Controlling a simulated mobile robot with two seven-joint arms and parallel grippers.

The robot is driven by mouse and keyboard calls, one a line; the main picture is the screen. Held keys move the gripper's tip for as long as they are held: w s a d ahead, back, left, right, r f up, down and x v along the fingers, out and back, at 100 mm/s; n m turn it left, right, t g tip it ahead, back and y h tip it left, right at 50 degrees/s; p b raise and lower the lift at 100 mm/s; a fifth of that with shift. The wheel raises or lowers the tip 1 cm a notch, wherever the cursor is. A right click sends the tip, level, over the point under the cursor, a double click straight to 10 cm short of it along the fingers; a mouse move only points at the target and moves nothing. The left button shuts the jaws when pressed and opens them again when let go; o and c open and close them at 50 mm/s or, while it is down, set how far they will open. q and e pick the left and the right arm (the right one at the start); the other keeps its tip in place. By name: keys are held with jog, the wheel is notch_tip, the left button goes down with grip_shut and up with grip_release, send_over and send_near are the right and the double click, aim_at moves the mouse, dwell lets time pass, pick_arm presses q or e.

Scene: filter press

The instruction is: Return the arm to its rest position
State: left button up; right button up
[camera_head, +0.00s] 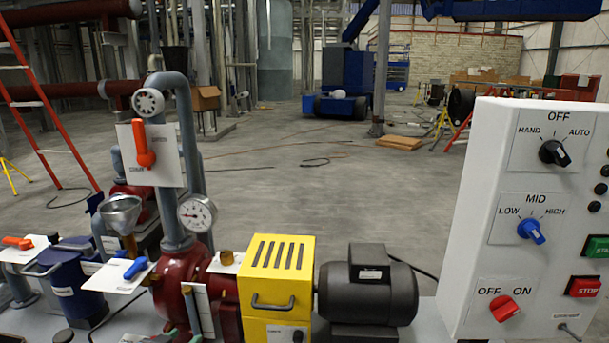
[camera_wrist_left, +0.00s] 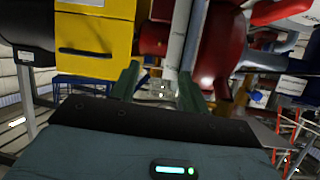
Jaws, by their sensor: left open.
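My left gripper (camera_wrist_left: 158,88) shows in the left wrist view with its two dark green fingers apart and nothing clearly held. A pale rod of the pump assembly shows beyond the gap; I cannot tell whether the fingers touch it. In the head view only a small dark part of my left gripper (camera_head: 172,335) shows at the bottom edge, in front of the red pump (camera_head: 176,278). The rest of that arm is hidden below the picture. My right gripper is in neither view.
A yellow guard box (camera_head: 277,265) and dark motor (camera_head: 366,285) stand right of the pump. A white control panel (camera_head: 530,220) fills the right side. A metal funnel (camera_head: 121,215), blue-handled valve (camera_head: 135,268) and pressure gauge (camera_head: 197,213) crowd the left.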

pick_arm(q)
jog(key=s+d+f+g, duration=0.1)
jog(key=s+d+f, duration=0.2)
jog(key=s+f, duration=0.55)
jog(key=s+d+f+g, duration=0.15)
jog(key=s+f, duration=0.35)
jog(key=s, duration=0.6)
jog(key=s+d+f+g, duration=0.1)
jog(key=s+f, duration=0.1)
jog(key=s, duration=0.8)
jog(key=s+d+f+g+p, duration=0.1)
jog(key=s+d+f, duration=0.1)
jog(key=s, duration=0.9)
jog(key=shift+n, duration=0.3)
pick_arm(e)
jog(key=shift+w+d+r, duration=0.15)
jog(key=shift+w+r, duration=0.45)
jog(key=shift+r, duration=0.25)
pick_arm(q)
jog(key=shift+d, duration=0.15)
